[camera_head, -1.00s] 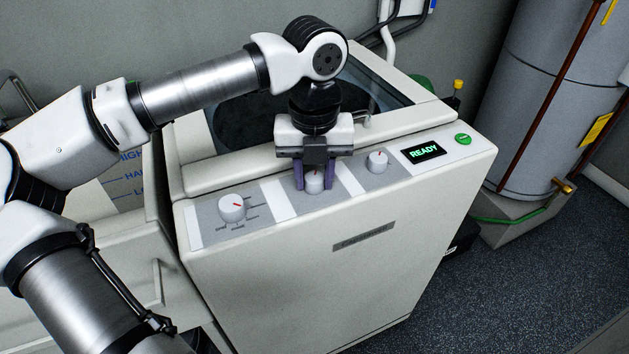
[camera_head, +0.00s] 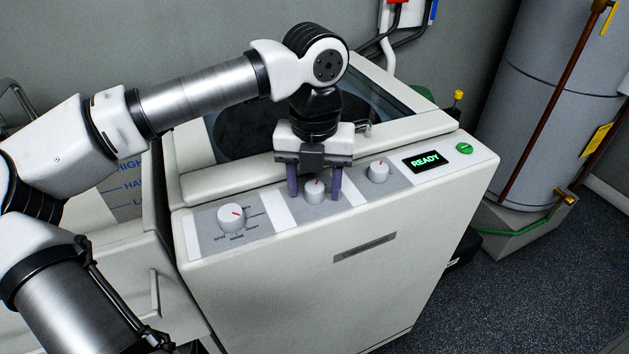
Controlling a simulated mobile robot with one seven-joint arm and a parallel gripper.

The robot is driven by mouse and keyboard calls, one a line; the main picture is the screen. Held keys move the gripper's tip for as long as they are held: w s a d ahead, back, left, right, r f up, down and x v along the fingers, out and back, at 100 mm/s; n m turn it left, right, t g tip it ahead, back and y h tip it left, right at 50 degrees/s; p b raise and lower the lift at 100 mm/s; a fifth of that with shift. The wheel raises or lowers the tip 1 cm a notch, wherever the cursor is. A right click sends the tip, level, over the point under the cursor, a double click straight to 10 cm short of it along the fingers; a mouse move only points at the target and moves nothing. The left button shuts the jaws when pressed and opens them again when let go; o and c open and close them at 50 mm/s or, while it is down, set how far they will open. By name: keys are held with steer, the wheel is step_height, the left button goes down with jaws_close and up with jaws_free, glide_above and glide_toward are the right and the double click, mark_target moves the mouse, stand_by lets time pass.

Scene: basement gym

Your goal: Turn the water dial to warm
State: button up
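The washer's sloped panel (camera_head: 280,211) carries three white dials with red pointer marks: a large left dial (camera_head: 231,217), a middle dial (camera_head: 314,189) and a right dial (camera_head: 378,171). The labels beside the middle and right dials are too small or hidden to read, so I cannot tell by print which is the water dial. My gripper (camera_head: 314,197) points down at the middle dial. Its two purple fingers stand on either side of this dial, with visible gaps to it. The middle dial's red mark points roughly up, toward the back of the panel.
A green READY display (camera_head: 426,160) and a green button (camera_head: 464,148) sit at the panel's right end. The washer's raised back part with a dark glass lid (camera_head: 385,97) stands behind my gripper. A grey tank (camera_head: 540,100) stands at right, with open floor before it.

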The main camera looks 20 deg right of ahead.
mark_target(314, 187)
stand_by(0.3)
step_height(314, 187, up, 14)
stand_by(0.4)
steer(key=shift+f, duration=0.15)
